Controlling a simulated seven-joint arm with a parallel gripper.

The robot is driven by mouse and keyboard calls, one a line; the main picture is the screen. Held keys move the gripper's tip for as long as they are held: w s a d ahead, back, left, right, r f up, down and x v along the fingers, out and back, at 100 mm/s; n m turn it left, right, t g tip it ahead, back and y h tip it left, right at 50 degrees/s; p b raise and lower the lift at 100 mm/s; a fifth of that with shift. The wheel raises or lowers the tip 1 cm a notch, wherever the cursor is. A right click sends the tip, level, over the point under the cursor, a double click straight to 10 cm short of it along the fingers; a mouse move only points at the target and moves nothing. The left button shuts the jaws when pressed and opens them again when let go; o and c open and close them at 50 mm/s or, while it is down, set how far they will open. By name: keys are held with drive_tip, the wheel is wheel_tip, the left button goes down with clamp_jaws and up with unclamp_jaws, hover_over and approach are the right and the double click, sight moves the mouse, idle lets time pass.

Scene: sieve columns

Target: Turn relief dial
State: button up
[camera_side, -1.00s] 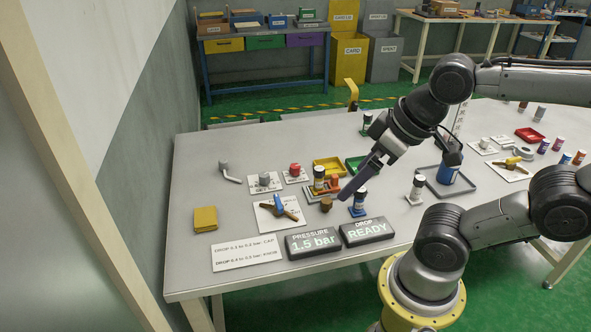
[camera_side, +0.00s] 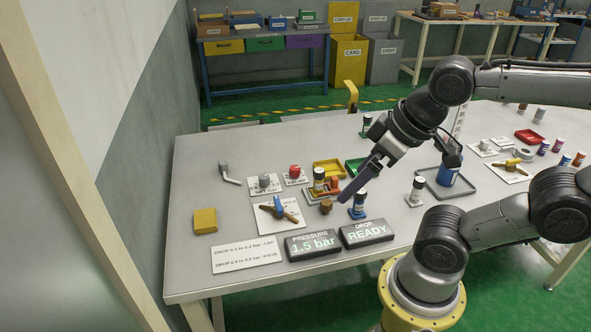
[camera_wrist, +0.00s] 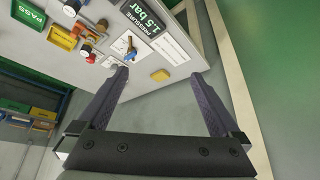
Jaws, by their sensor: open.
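The dial with a red knob (camera_side: 294,171) stands on a small white card at the back of the bench's left half; the card's lettering is too small to read surely. It seems to be the red spot in the wrist view (camera_wrist: 86,49). A grey knob (camera_side: 264,180) on its own card sits just left of it. My gripper (camera_side: 349,194) is in the air to the right and front of the red dial, apart from it. In the wrist view my gripper (camera_wrist: 158,73) has its fingers wide apart with nothing between them.
A blue-handled valve (camera_side: 279,204), a brown knob (camera_side: 326,207) and bottles stand near my gripper. Displays read pressure 1.5 bar (camera_side: 313,244) and drop READY (camera_side: 367,232). A yellow block (camera_side: 205,221) lies left. Yellow (camera_side: 328,168) and green trays are behind.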

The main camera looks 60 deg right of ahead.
drive_tip(key=c, duration=0.5)
drive_tip(key=shift+o, duration=0.2)
drive_tip(key=w+d+r+m, duration=0.2)
drive_tip(key=w+r+m, duration=0.4)
drive_tip(key=w+r, duration=0.35)
drive_tip(key=m+g, duration=0.6)
drive_tip(key=m, duration=0.3)
hover_over(295, 168)
wheel_tip(295, 168, down, 22)
wheel_tip(295, 168, down, 14)
drive_tip(key=shift+r, duration=0.1)
